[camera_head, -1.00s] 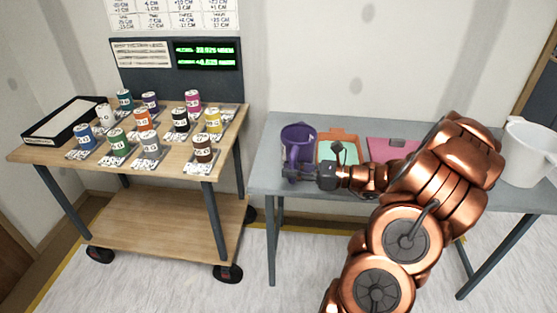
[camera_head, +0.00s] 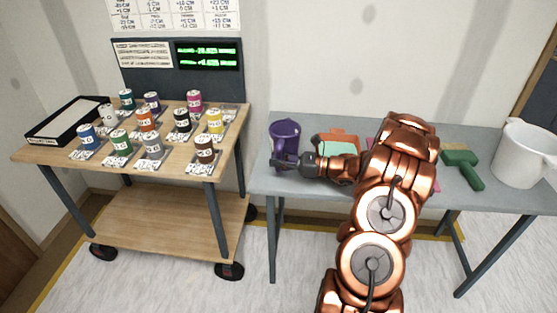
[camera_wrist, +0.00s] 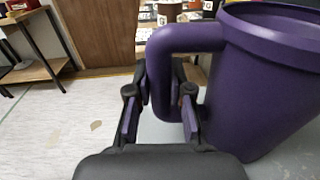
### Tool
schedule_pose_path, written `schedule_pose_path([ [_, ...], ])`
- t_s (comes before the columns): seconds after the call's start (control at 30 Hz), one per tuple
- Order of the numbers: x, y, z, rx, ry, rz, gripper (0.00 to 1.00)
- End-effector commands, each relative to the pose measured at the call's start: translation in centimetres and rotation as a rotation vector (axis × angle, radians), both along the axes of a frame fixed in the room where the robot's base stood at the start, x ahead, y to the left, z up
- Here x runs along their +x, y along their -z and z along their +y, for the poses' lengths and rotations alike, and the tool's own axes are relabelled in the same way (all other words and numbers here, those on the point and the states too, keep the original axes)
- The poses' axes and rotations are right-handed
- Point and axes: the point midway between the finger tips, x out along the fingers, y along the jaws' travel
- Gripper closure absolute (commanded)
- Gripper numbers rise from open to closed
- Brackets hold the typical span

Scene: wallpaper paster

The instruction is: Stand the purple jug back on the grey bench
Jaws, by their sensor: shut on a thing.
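The purple jug (camera_head: 285,141) is upright at the left end of the grey bench (camera_head: 262,183). It fills the right of the wrist view (camera_wrist: 270,80), with its handle (camera_wrist: 178,40) toward my gripper. My gripper (camera_head: 278,163) reaches the jug from the front right, low on its side. In the wrist view my gripper's fingers (camera_wrist: 160,118) stand on both sides of the handle's lower part, shut on it. The jug's base looks at or very near the bench top; I cannot tell whether it touches.
An orange tray (camera_head: 338,136) and a green tool (camera_head: 463,168) lie on the bench, with a white bucket (camera_head: 524,155) at its right end. My arm covers the bench's middle. A wooden cart (camera_head: 100,165) with several labelled cans stands to the left, across a gap.

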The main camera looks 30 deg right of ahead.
Motion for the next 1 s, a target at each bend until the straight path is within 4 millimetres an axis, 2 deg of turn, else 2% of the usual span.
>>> schedule_pose_path([
  [0.47, 0.02, 0.76, 0.06, 0.0, -0.001, -0.001, 1.0],
  [0.5, 0.01, 0.74, 0.05, -0.001, 0.0, -0.001, 0.77],
  [0.7, 0.0, 0.72, 0.04, -0.001, 0.0, -0.001, 0.56],
  [1.0, -0.01, 0.73, 0.04, -0.001, 0.0, -0.001, 0.54],
])
